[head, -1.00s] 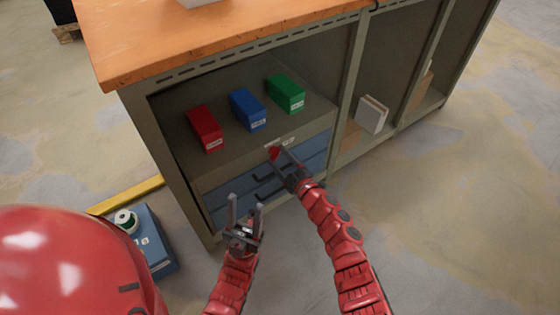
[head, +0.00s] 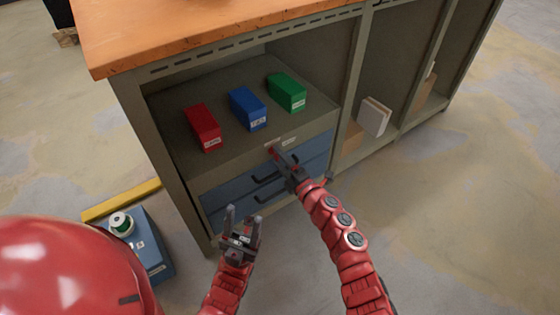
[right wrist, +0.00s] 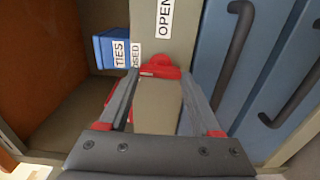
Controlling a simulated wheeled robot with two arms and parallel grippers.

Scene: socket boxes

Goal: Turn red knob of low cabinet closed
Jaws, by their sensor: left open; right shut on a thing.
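The red knob (right wrist: 160,68) is on the grey front panel of the low cabinet (head: 222,181), above the blue drawers. It lies below an "OPEN" label (right wrist: 164,18) and a partly hidden label ending in "OSED" (right wrist: 135,56) in the right wrist view. My right gripper (head: 276,154) is at the panel, shut on the knob with one finger on each side. The knob is mostly hidden by the fingers in the head view. My left gripper (head: 243,216) is open and empty in front of the drawers, apart from the cabinet.
Red (head: 204,128), blue (head: 248,109) and green (head: 286,92) boxes stand on the shelf above the drawers. Dark drawer handles (head: 266,178) stick out near my right gripper.

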